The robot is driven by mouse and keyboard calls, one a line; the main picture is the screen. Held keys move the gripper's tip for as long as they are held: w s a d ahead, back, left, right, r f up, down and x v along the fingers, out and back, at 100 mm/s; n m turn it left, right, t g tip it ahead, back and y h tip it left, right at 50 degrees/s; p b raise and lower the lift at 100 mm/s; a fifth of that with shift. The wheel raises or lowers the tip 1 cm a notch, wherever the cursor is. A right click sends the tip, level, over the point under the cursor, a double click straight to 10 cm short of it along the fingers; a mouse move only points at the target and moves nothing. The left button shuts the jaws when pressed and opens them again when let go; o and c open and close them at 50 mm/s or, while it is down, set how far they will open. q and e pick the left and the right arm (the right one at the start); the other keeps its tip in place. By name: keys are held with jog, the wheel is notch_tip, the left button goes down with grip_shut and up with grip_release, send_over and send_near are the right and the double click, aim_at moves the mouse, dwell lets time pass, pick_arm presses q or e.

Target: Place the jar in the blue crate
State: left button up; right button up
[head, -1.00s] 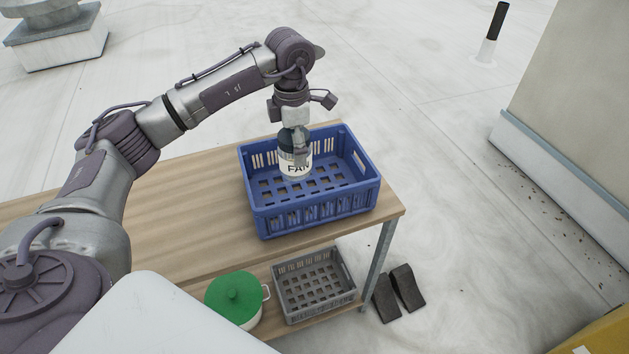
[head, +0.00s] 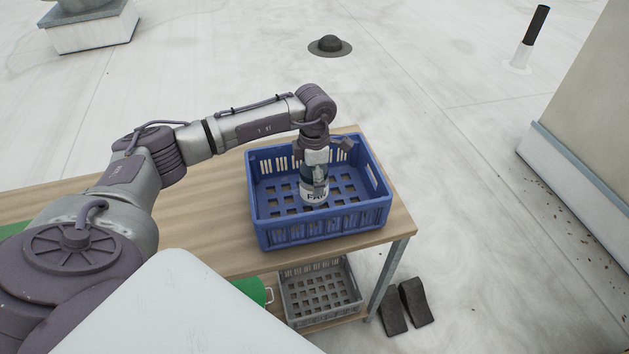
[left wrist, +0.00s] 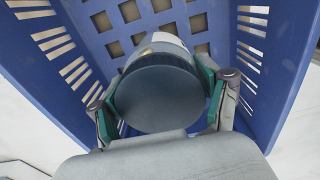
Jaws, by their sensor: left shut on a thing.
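The blue crate (head: 320,228) stands on the wooden table near its right end. The jar (head: 313,195), with a dark lid and a white label with black letters, is upright inside the crate's walls. My left gripper (head: 314,177) points down into the crate and is shut on the jar. In the left wrist view the jar's dark lid (left wrist: 160,92) sits between the two fingers (left wrist: 165,100), with the slotted walls of the crate (left wrist: 50,45) around it. I cannot tell whether the jar's base touches the crate floor. My right gripper is not in view.
The wooden table (head: 215,215) has bare top to the left of the crate. Dark wedges (head: 415,302) lie on the roof beside the table leg.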

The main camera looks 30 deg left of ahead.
pick_arm(q)
notch_tip(320, 180, down, 2)
jog(key=shift+f, duration=0.1)
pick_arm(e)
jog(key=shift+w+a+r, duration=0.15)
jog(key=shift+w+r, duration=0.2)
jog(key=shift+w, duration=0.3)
pick_arm(q)
jog(key=shift+f, duration=0.25)
jog(key=o, duration=1.2)
jog(key=shift+r, duration=0.1)
jog(key=shift+c, duration=0.2)
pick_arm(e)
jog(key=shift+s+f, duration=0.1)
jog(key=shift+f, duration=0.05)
pick_arm(q)
jog(key=shift+r, duration=0.1)
